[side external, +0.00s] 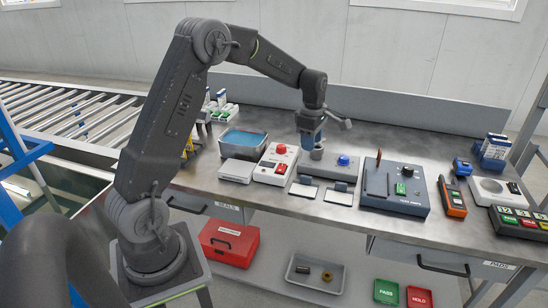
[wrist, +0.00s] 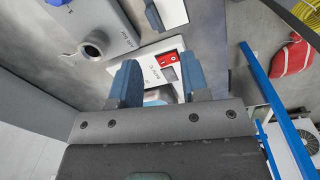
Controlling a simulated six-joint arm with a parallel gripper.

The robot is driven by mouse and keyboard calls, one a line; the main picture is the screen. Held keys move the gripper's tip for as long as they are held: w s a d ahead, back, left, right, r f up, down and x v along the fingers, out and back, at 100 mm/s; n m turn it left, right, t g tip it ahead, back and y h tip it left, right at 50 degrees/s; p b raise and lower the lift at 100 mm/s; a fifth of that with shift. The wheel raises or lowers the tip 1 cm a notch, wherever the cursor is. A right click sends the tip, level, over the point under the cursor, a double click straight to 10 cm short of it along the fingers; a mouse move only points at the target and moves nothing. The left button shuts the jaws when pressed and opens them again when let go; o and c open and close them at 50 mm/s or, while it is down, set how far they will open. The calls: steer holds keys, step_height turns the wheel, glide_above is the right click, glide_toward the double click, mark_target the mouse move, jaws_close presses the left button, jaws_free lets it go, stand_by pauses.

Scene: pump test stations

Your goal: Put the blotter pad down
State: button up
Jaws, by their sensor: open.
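My gripper (side external: 312,142) has blue fingers and hangs above the back of the grey station with a metal cup (side external: 317,153). In the wrist view its fingers (wrist: 158,66) are spread apart, and I see nothing clamped between them. I cannot tell for sure which thing is the blotter pad. Two small pale plates (side external: 305,191) lie at the front of the cup station. The metal cup also shows left of the fingers in the wrist view (wrist: 92,47).
The red-button box (side external: 276,163) stands left of the cup station, and the blue-filled tub (side external: 244,141) farther left. A dark tester (side external: 395,187) with an upright rod stands to the right. Bare bench (side external: 385,138) shows behind the stations. Red and grey bins are below.

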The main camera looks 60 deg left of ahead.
steer(key=s+d+r+m+t, duration=0.3)
steer(key=s+d+r+m, duration=0.9)
steer(key=d+r+m, duration=0.1)
steer(key=s+d+m+t, duration=0.1)
steer(key=s+d+m, duration=0.2)
steer(key=s+m, duration=0.2)
steer(key=s+d+m+t, duration=0.1)
steer(key=s+d+m, duration=0.2)
steer(key=s+m, duration=0.3)
steer(key=s, duration=0.3)
steer(key=shift+s+f, duration=0.15)
steer(key=shift+s, duration=0.2)
steer(key=shift+d, duration=0.1)
